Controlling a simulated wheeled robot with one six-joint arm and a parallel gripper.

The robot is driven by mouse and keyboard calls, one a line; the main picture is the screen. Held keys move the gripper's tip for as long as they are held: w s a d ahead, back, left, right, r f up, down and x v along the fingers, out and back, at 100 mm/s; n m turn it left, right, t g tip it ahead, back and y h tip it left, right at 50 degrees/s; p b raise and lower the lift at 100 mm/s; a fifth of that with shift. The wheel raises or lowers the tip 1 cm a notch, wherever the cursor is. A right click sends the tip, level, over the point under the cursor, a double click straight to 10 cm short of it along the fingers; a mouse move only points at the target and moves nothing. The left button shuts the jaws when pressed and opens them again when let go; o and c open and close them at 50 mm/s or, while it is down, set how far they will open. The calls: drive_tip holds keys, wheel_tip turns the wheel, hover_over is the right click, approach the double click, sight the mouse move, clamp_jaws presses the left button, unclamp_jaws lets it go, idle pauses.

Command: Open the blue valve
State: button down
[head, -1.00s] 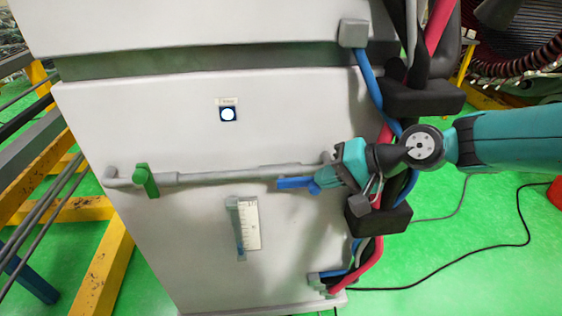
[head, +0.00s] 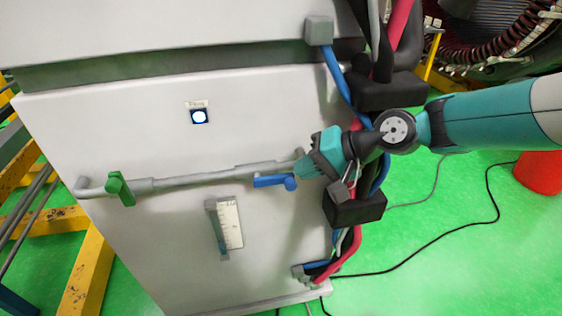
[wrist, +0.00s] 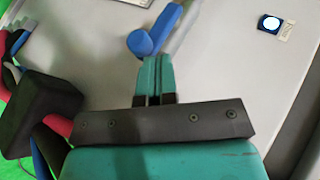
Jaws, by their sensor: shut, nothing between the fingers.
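The blue valve handle (head: 272,181) lies nearly level, just below the grey pipe (head: 200,178) on the light grey cabinet front. Its rounded right end is close to my gripper (head: 299,170), which comes in from the right. In the wrist view the blue handle (wrist: 165,28) is just beyond the tips of my gripper (wrist: 153,62). The teal fingers are together and hold nothing. I cannot tell whether the tips touch the handle.
A green handle (head: 120,188) stands across the pipe's left end. Black blocks with blue and red hoses (head: 355,207) run down the cabinet's right edge, close under my arm. Yellow framing (head: 88,275) stands at left.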

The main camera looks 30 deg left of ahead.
drive_tip(key=b+v, duration=0.2)
drive_tip(key=v, duration=0.9)
drive_tip(key=shift+w+d+f+b, duration=0.15)
drive_tip(key=shift+w+d+b, duration=0.05)
drive_tip(key=shift+w+b, duration=0.1)
drive_tip(key=s+d+r+t+h, duration=0.1)
drive_tip(key=s+d+r, duration=0.2)
drive_tip(key=d, duration=0.3)
drive_tip(key=s+d+r+t+h, duration=0.1)
drive_tip(key=s+d+r, duration=0.15)
drive_tip(key=d, duration=0.35)
drive_tip(key=s+d+f+n+t+h, duration=0.1)
drive_tip(key=s+d+h, duration=0.3)
drive_tip(key=s+d, duration=1)
drive_tip(key=shift+d+f+n, duration=0.4)
drive_tip(key=shift+d+f, duration=0.2)
drive_tip(key=shift+f, duration=0.1)
